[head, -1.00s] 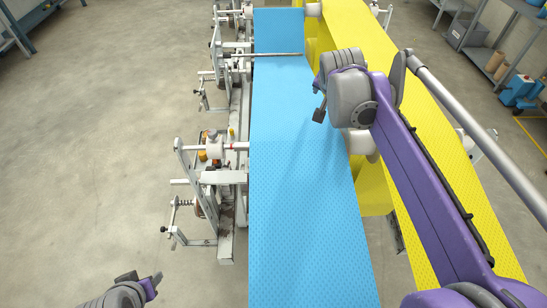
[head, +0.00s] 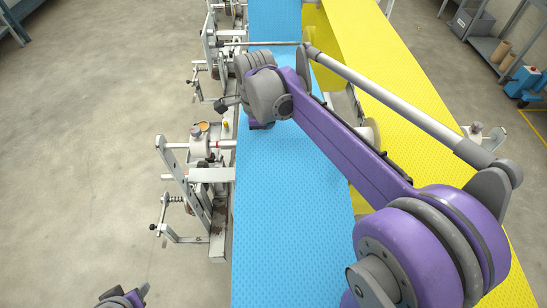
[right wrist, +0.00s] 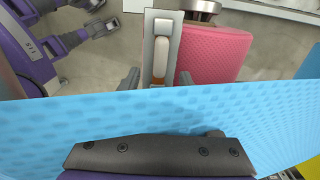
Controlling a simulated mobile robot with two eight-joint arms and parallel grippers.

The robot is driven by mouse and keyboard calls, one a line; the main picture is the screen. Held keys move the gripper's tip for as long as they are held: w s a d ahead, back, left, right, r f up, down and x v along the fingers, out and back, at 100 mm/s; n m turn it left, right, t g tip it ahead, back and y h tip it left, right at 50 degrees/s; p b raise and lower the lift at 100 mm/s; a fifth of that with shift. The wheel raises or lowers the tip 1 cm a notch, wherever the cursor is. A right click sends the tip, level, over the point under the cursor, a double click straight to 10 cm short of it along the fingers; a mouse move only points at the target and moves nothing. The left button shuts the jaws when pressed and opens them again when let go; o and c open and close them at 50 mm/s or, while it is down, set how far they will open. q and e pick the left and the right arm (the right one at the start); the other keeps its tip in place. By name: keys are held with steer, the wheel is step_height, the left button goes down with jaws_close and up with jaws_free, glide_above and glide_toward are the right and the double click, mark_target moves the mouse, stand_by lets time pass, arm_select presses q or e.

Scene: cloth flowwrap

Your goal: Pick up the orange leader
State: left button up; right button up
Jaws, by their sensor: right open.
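A small orange-brown piece (right wrist: 157,82) shows at the end of a white roller (right wrist: 160,55) in the right wrist view, partly cut off by the blue sheet edge. I cannot tell whether this is the leader. In the head view a small red-orange band (head: 218,145) sits on a white roller beside the blue belt (head: 285,215). My right gripper (right wrist: 158,79) is open, its fingers on either side of the orange-brown piece and partly behind the blue sheet. In the head view its fingers are mostly hidden by my wrist. My left gripper (head: 128,295) is open and empty at the bottom left.
White machine frames (head: 185,190) with rollers and brackets line the left side of the blue belt. A yellow panel (head: 390,70) runs along its right. Floor at left is clear.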

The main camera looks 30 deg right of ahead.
mark_target(284, 156)
steer(key=shift+s+d+f, duration=0.1)
steer(key=shift+d+f, duration=0.05)
steer(key=shift+f, duration=1.25)
steer(key=shift+s+d+f, duration=0.1)
steer(key=shift+f, duration=1.25)
jaws_close()
